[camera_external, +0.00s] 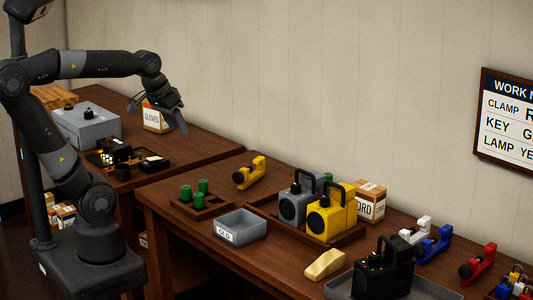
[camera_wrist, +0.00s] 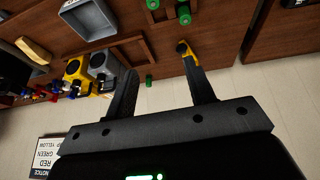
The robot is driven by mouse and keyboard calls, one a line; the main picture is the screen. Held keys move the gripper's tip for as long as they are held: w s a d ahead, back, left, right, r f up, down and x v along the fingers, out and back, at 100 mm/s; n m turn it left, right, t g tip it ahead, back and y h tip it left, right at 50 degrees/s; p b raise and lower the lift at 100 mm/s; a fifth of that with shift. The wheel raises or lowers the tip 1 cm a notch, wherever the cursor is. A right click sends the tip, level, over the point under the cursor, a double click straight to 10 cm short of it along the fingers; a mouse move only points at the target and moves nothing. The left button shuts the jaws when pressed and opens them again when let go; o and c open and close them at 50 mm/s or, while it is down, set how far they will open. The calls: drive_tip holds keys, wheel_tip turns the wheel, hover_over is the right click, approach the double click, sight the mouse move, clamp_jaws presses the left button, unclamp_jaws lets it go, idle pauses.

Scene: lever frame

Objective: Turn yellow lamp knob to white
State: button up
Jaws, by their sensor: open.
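The yellow lamp (camera_external: 326,217) stands upright in a wooden tray on the right-hand table, with a black handle on top and a dark round front. Its knob is too small to make out. In the wrist view, which is upside down, the lamp (camera_wrist: 76,68) shows at the left, beyond my fingers. My gripper (camera_external: 178,118) is open and empty, up in the air near the wall, well to the left of the lamp. Its two spread fingers (camera_wrist: 157,62) show in the wrist view, with nothing between them held.
A grey lamp (camera_external: 296,203) stands beside the yellow one, and a black lamp (camera_external: 383,266) sits in front right. A yellow clamp (camera_external: 250,174), green cylinders (camera_external: 194,192), a grey bin (camera_external: 240,226) and a yellow block (camera_external: 325,265) share the table. A sign (camera_external: 507,120) hangs on the wall.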

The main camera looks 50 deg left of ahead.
drive_tip(key=w+d+r+g, duration=0.2)
drive_tip(key=w+d+r, duration=0.1)
drive_tip(key=w+d, duration=0.5)
drive_tip(key=m+g, duration=0.2)
drive_tip(key=g, duration=0.1)
hover_over(325, 197)
wheel_tip(325, 197, down, 9)
drive_tip(key=shift+y, duration=0.3)
wheel_tip(325, 197, down, 10)
drive_tip(key=shift+r, duration=0.25)
drive_tip(key=shift+c, duration=0.2)
drive_tip(key=c, duration=1)
